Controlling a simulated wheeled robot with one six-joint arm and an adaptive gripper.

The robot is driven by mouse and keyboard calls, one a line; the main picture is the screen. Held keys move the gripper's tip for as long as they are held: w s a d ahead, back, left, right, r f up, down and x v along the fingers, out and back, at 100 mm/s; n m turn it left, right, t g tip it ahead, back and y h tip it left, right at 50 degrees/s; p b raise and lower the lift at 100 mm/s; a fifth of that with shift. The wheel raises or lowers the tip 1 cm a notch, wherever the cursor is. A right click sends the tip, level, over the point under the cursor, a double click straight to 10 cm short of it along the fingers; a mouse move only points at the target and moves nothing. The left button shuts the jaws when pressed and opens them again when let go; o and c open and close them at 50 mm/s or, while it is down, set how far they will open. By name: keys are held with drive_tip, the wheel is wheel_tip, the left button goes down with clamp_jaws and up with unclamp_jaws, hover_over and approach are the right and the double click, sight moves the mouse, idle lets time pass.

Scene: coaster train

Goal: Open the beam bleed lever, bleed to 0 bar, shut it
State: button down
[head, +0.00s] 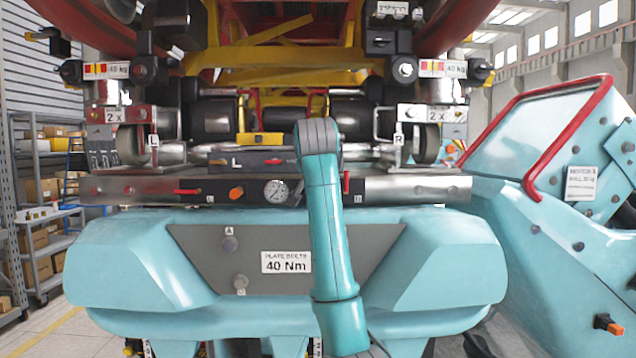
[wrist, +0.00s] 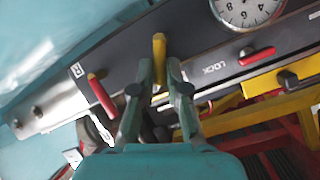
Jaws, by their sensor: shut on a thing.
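A yellow lever (wrist: 159,48) stands out from the dark face of the beam in the wrist view. My gripper (wrist: 160,75) is shut on this yellow lever, with one finger on each side of it. No label can be read beside it. A white round gauge (wrist: 243,10) is cut off by the top edge; it also shows on the beam in the head view (head: 276,190), where its needle is too small to read. The beam (head: 412,188) runs across the head view. My arm hides the yellow lever and my fingertips there.
In the wrist view, a red lever (wrist: 102,95) is left of my fingers and another red lever (wrist: 257,56) is right, near "LOCK". In the head view, an orange lever (head: 236,193) and a red lever (head: 187,190) sit left of the gauge. Yellow bars lie close below my gripper.

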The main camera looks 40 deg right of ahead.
drive_tip(key=n+h, duration=0.1)
drive_tip(key=w+a+n+g+h, duration=0.1)
drive_tip(key=n, duration=0.1)
drive_tip(key=shift+a, duration=0.15)
drive_tip(key=shift+h, duration=0.3)
idle(0.5)
drive_tip(key=c, duration=1.2)
unclamp_jaws()
drive_tip(key=shift+a+r, duration=0.1)
drive_tip(key=v, duration=1.2)
drive_tip(key=shift+w+r, duration=0.1)
drive_tip(key=shift+r, duration=0.05)
